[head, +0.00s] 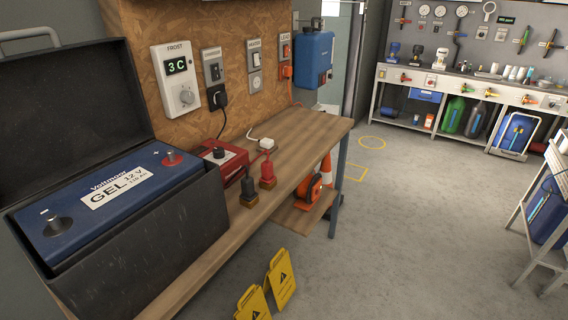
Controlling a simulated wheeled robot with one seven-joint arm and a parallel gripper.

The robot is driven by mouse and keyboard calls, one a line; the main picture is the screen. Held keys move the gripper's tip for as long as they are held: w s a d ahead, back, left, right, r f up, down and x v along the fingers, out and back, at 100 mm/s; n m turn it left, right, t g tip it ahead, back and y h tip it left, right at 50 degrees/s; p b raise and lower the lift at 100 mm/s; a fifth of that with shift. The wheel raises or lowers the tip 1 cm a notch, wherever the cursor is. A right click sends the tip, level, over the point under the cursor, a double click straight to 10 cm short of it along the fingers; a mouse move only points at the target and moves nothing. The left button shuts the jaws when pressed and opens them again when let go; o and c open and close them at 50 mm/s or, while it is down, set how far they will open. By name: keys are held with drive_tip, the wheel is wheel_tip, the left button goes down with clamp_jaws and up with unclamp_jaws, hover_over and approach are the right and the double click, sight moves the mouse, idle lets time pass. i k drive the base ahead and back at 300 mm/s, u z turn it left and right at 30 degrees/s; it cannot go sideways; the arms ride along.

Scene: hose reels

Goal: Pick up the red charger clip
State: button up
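The red charger clip (267,172) stands on the wooden bench (301,140), near its front edge. My gripper is not in view, and nothing is seen holding the clip.
An open dark case (150,262) with a blue battery (112,197) fills the bench's left end. A white plug (266,143) lies behind the clip. Yellow signs (281,278) stand on the floor before the bench. The grey floor (420,230) to the right is open.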

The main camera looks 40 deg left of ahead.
sight(267, 181)
drive_tip(key=u, duration=0.4)
drive_tip(key=i, duration=0.85)
drive_tip(key=u, duration=0.55)
